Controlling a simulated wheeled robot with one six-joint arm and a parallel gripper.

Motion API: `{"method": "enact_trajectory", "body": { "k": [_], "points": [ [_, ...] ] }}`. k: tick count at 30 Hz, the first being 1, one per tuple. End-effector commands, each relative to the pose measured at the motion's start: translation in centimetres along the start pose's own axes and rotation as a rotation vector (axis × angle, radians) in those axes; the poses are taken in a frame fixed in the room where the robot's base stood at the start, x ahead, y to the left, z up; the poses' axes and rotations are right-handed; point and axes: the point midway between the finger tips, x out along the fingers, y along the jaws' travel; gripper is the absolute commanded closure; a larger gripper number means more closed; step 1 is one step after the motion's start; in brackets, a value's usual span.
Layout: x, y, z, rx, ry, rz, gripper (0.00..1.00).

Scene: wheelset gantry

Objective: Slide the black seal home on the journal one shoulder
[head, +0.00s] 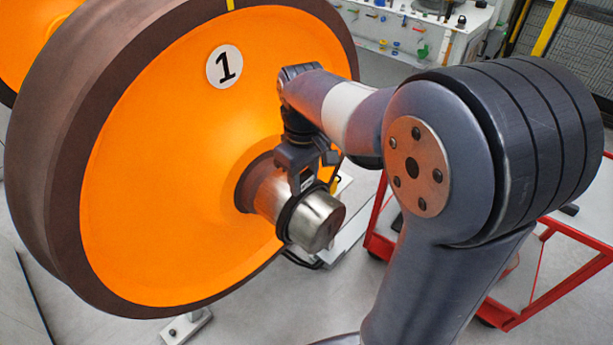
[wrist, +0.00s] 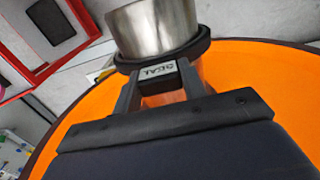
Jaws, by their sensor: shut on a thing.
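The orange wheel (head: 160,180) with a "1" plate fills the left of the head view. Its bare metal journal (head: 320,222) sticks out toward the lower right, and its end also shows in the wrist view (wrist: 152,30). The black seal (head: 284,218) is a ring around the journal, with bare metal both outward of it and between it and the dark hub. In the wrist view its block is labelled "SEAL" (wrist: 157,72). My gripper (head: 302,185) comes from above and is shut on this block; its two fingers show in the wrist view (wrist: 160,82). The seal's far side is hidden.
A red cart frame (head: 530,300) stands at the right, behind my arm. A workbench (head: 395,45) with small parts is at the back. A metal support (head: 187,327) is on the floor under the wheel. The floor in front of the journal looks clear.

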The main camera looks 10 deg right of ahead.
Motion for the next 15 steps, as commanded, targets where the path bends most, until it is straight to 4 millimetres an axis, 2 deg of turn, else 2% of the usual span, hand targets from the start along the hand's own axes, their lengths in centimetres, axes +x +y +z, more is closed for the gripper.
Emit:
{"method": "enact_trajectory", "body": {
  "k": [15],
  "points": [
    [-0.1, 0.0, -1.3, 0.0, 0.001, 0.001, 0.86]
  ]
}}
